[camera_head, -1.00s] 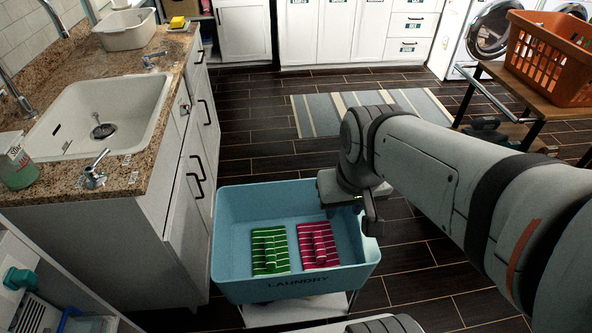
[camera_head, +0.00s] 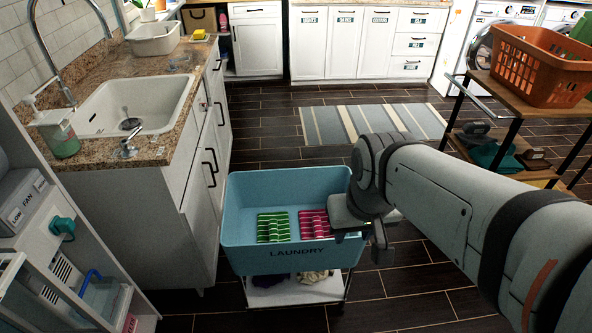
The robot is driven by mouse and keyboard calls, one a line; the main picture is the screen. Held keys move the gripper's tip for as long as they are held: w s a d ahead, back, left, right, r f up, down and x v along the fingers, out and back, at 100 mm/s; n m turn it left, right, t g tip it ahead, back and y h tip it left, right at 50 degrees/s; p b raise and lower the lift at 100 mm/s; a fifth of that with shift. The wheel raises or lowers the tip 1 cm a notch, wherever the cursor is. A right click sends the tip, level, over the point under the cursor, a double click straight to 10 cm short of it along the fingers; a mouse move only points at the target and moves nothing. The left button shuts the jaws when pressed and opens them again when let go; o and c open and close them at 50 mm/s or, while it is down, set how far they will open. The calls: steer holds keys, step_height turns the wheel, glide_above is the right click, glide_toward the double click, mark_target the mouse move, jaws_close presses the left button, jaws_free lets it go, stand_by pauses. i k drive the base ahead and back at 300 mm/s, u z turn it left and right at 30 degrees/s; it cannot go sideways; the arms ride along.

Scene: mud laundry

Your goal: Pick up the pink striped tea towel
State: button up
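The pink striped tea towel (camera_head: 315,224) lies folded in the light blue laundry tub (camera_head: 241,236), on the right side of its floor. A green striped tea towel (camera_head: 273,227) lies beside it on the left. My gripper (camera_head: 366,246) shows at the tub's right edge, to the right of the pink towel. It covers part of the tub's right wall in this view. One dark finger points down; the other is hard to make out, so its opening is unclear. Nothing is visible in it.
The tub sits on a white cart (camera_head: 294,291) with dark and pale cloths on its lower shelf. A counter with a sink (camera_head: 138,104) stands left. An orange basket (camera_head: 541,65) sits on a shelf unit at right. A striped rug (camera_head: 372,122) lies behind.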

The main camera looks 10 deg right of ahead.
mark_target(313, 224)
steer(key=z, duration=0.15)
steer(key=i, duration=0.9)
steer(key=u, duration=0.05)
